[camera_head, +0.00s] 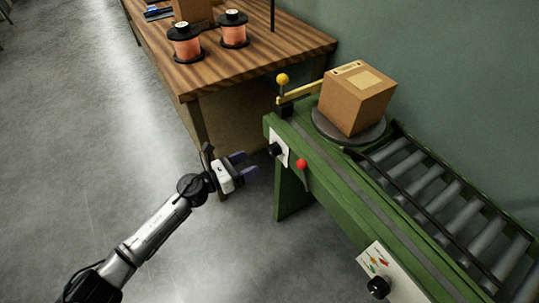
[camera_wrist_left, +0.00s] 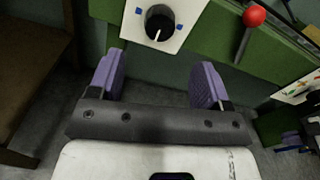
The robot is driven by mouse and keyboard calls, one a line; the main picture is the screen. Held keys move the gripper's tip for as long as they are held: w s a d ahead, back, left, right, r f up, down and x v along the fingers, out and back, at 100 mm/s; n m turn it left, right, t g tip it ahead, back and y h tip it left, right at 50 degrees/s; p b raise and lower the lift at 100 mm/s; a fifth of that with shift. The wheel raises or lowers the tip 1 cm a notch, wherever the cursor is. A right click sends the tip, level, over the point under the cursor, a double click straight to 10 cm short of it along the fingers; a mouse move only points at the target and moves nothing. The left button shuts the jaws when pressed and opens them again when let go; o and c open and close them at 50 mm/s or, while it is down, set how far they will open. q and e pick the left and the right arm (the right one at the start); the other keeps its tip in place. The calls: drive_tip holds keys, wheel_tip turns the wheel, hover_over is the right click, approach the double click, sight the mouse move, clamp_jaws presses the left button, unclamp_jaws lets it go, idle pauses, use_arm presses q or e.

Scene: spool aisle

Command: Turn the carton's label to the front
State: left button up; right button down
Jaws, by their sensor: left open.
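My left gripper (camera_head: 246,168) is open and empty, in front of the green frame and below a black knob (camera_head: 275,149) on a white plate. In the left wrist view the purple fingers (camera_wrist_left: 160,82) are apart, with the black knob (camera_wrist_left: 159,24) just beyond them.
A red-ball lever (camera_head: 302,164) stands right of the knob, and a yellow-ball lever (camera_head: 282,79) behind it. Another knob (camera_head: 378,287) is lower right. Rollers (camera_head: 420,180) run right from the turntable. A wooden table (camera_head: 240,65) holds copper spools (camera_head: 186,43). Floor at left is clear.

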sight(271, 152)
use_arm(q)
drive_tip(key=b+x, duration=0.2)
drive_tip(key=x, duration=0.6)
drive_tip(key=shift+d, duration=0.1)
drive_tip(key=c, duration=0.9)
